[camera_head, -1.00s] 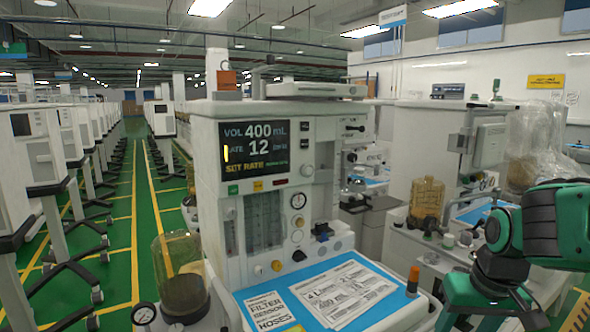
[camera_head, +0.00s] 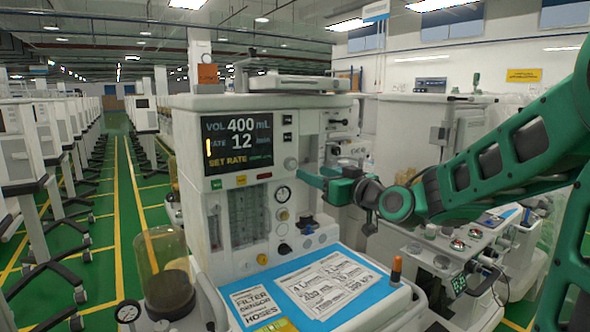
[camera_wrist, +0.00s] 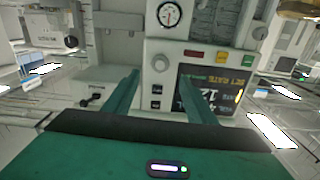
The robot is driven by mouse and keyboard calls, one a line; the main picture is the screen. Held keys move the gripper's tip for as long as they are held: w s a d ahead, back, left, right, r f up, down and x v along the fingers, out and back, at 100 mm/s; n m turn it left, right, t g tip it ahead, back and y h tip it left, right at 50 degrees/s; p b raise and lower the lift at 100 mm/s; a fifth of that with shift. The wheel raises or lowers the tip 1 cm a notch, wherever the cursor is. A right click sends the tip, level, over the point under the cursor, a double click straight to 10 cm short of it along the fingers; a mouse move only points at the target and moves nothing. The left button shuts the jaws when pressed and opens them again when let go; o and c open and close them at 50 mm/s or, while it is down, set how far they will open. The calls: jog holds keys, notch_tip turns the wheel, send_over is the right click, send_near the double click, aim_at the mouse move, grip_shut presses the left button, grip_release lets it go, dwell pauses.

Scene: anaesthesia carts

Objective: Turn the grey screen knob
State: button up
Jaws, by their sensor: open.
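The grey screen knob (camera_head: 290,163) sits on the white cart's front panel, just right of the screen's lower right corner. The dark screen (camera_head: 238,146) reads VOL 400 mL, RATE 12 and SET RATE. My gripper (camera_head: 310,177) reaches in from the right, its green fingers pointing at the panel near the knob. In the wrist view, which is upside down, the knob (camera_wrist: 160,62) shows between the two spread fingertips of my gripper (camera_wrist: 160,76). The fingers are open and empty. I cannot tell the exact gap between fingertips and panel.
A blue worktop (camera_head: 345,318) with papers and an orange-capped bottle (camera_head: 396,270) lies beneath. A glass canister (camera_head: 165,270) stands at left. Another cart (camera_head: 440,230) stands behind my arm.

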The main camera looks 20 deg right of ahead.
aim_at(294, 165)
jog(key=x, duration=1)
jog(key=shift+w+a, duration=0.1)
jog(key=shift+w, duration=0.25)
jog(key=c, duration=1)
jog(key=shift+c, duration=0.2)
